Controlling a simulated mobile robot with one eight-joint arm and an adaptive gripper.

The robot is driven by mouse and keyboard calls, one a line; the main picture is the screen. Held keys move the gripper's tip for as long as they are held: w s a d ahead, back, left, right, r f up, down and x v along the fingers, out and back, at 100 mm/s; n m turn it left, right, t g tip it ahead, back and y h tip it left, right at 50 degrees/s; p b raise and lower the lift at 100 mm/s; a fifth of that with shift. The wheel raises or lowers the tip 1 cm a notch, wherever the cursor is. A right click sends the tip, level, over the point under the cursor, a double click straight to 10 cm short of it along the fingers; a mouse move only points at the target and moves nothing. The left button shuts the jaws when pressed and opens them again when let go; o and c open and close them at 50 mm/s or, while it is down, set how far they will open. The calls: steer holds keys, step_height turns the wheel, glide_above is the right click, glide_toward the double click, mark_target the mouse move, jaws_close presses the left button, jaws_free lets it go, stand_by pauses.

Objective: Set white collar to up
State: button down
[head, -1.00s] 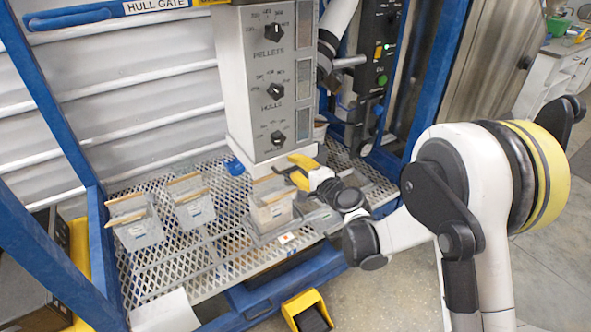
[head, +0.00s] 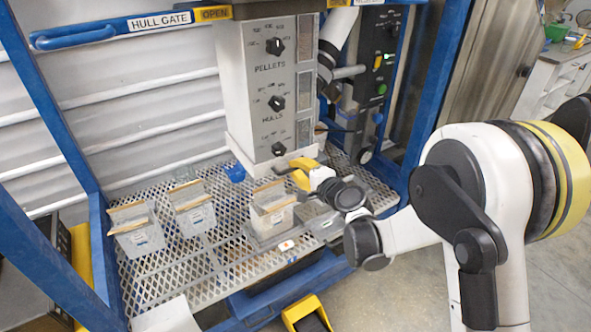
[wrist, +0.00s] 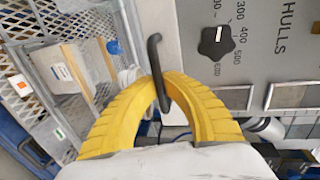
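The white collar (head: 240,157) wraps the bottom end of the grey hopper column (head: 243,75). It also shows as a pale strip beside the grey panel in the wrist view (wrist: 163,22). A black bar handle (wrist: 154,52) stands out from the collar. My gripper (wrist: 163,82) has its yellow fingers brought together around this handle, one on each side, and looks shut on it. In the head view my gripper (head: 297,174) is at the collar's right front side, and the handle is mostly hidden there.
A clear bin (head: 272,219) stands below the collar on the mesh shelf (head: 225,258). Two more bins, the left bin (head: 139,239) and the middle bin (head: 194,217), stand to the left. A dial (wrist: 216,42) is close to my fingers. A blue post (head: 437,75) rises at right.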

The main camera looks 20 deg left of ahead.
steer(key=c, duration=1.5)
jaws_free()
steer(key=shift+s+d+r, duration=0.1)
steer(key=shift+d+r, duration=0.05)
steer(key=shift+r, duration=0.2)
steer(key=shift+f, duration=0.15)
steer(key=v, duration=1.1)
steer(key=shift+s+d, duration=0.25)
steer(key=shift+s, duration=0.05)
steer(key=s+d+r+n+g+h, duration=0.1)
steer(key=s+d+r+n+h, duration=0.4)
steer(key=d, duration=0.7)
steer(key=s+d+n+g+h, duration=0.2)
steer(key=s+d+h, duration=0.5)
steer(key=s+d, duration=1.1)
steer(key=shift+s+d+f+n, duration=0.2)
steer(key=shift+d+n, duration=0.3)
steer(key=shift+d, duration=0.35)
